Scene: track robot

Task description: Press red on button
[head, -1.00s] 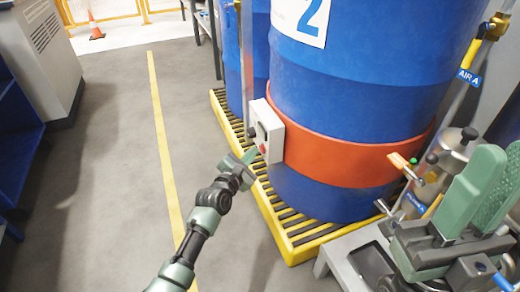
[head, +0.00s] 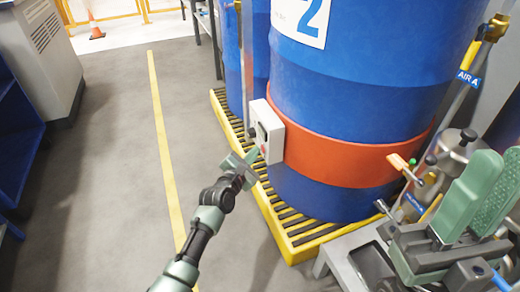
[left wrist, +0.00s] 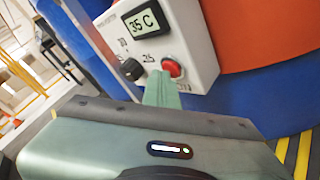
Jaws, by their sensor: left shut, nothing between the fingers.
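A pale grey control box (head: 267,130) is mounted on the side of a blue drum with an orange band. In the left wrist view the box (left wrist: 203,45) shows a "35 C" display, a black knob (left wrist: 131,69) and a round red button (left wrist: 172,67). My left gripper (head: 250,155) is shut and empty, its green fingertips close to the box's lower front. In the left wrist view the fingertips (left wrist: 160,86) reach up just below the red button; whether they touch it cannot be told.
The blue drum (head: 345,90) stands on a yellow slatted pallet (head: 300,232). A metal canister and hose fittings (head: 452,150) are at the right. A blue shelf (head: 18,150) is at the left. The grey floor (head: 110,180) between is clear.

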